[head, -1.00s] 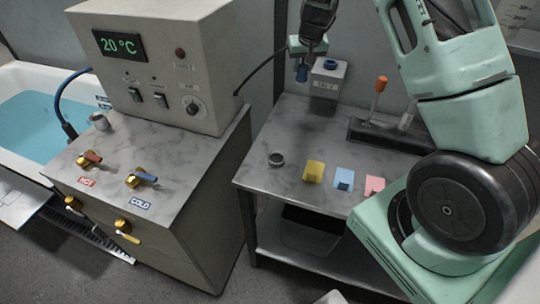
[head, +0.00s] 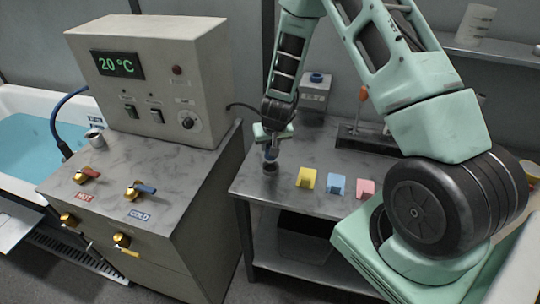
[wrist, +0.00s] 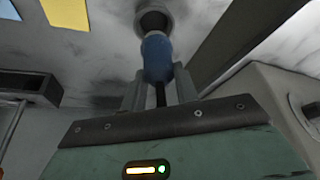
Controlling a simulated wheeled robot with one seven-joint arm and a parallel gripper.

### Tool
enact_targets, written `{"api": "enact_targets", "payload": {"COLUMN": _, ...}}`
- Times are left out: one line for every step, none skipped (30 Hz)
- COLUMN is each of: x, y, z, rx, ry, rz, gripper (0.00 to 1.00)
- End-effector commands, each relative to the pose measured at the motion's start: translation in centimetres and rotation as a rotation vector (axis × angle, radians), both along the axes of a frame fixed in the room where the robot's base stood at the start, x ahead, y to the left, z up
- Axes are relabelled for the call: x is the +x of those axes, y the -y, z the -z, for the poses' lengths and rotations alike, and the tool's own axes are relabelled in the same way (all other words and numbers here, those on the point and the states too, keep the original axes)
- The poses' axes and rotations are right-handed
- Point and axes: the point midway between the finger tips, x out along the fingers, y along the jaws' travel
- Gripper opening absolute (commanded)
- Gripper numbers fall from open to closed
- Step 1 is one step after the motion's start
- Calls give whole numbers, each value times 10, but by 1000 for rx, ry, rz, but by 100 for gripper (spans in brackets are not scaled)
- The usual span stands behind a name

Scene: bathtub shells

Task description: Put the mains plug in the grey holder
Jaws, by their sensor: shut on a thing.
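The blue mains plug (wrist: 157,58) is between the two fingers of my gripper (wrist: 158,88) in the wrist view. My gripper (head: 271,147) is shut on it and points down at the table's left front part in the head view. The round grey holder (wrist: 153,20) is directly beyond the plug's tip in the wrist view. In the head view the holder (head: 270,168) sits right under the plug, partly hidden by it. The plug's end overlaps the holder's mouth; I cannot tell how far inside it is.
A grey box with a blue-rimmed socket (head: 316,92) stands behind my gripper. Yellow (head: 306,179), blue (head: 338,185) and pink (head: 366,188) pieces lie right of the holder. The control cabinet (head: 150,75) is close on the left. A dark cable runs from it toward my gripper.

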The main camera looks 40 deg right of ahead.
Motion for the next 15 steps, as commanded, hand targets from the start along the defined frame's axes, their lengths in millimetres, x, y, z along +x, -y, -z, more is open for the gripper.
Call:
{"api": "enact_targets", "payload": {"x": 0, "y": 0, "z": 2, "rx": 0, "ry": 1, "rz": 0, "gripper": 6}}
{"api": "enact_targets", "payload": {"x": 0, "y": 0, "z": 4, "rx": 0, "ry": 0, "rz": 1, "gripper": 6}}
{"api": "enact_targets", "payload": {"x": 0, "y": 0, "z": 8, "rx": 2, "ry": -1, "rz": 1, "gripper": 6}}
{"api": "enact_targets", "payload": {"x": 0, "y": 0, "z": 12, "rx": 1, "ry": -2, "rz": 1, "gripper": 6}}
{"api": "enact_targets", "payload": {"x": 0, "y": 0, "z": 16, "rx": 1, "ry": -2, "rz": 1, "gripper": 6}}
{"api": "enact_targets", "payload": {"x": -1, "y": 0, "z": 22, "rx": 4, "ry": -3, "rz": 1, "gripper": 6}}
{"api": "enact_targets", "payload": {"x": -1, "y": 0, "z": 25, "rx": 3, "ry": -2, "rz": 1, "gripper": 6}}
{"api": "enact_targets", "payload": {"x": 0, "y": 0, "z": 29, "rx": 2, "ry": -2, "rz": 2, "gripper": 6}}
{"api": "enact_targets", "payload": {"x": 0, "y": 0, "z": 33, "rx": 2, "ry": -2, "rz": 1, "gripper": 6}}
{"api": "enact_targets", "payload": {"x": 0, "y": 0, "z": 36, "rx": 2, "ry": -1, "rz": 1, "gripper": 6}}
{"api": "enact_targets", "payload": {"x": 0, "y": 0, "z": 38, "rx": 1, "ry": -1, "rz": 0, "gripper": 6}}
{"api": "enact_targets", "payload": {"x": 0, "y": 0, "z": 41, "rx": 1, "ry": -1, "rz": 0, "gripper": 6}}
{"api": "enact_targets", "payload": {"x": 0, "y": 0, "z": 42, "rx": 1, "ry": -1, "rz": 0, "gripper": 6}}
{"api": "enact_targets", "payload": {"x": 0, "y": 0, "z": 43, "rx": 1, "ry": 0, "rz": 0, "gripper": 6}}
{"api": "enact_targets", "payload": {"x": 0, "y": 0, "z": 44, "rx": 0, "ry": 1, "rz": 0, "gripper": 6}}
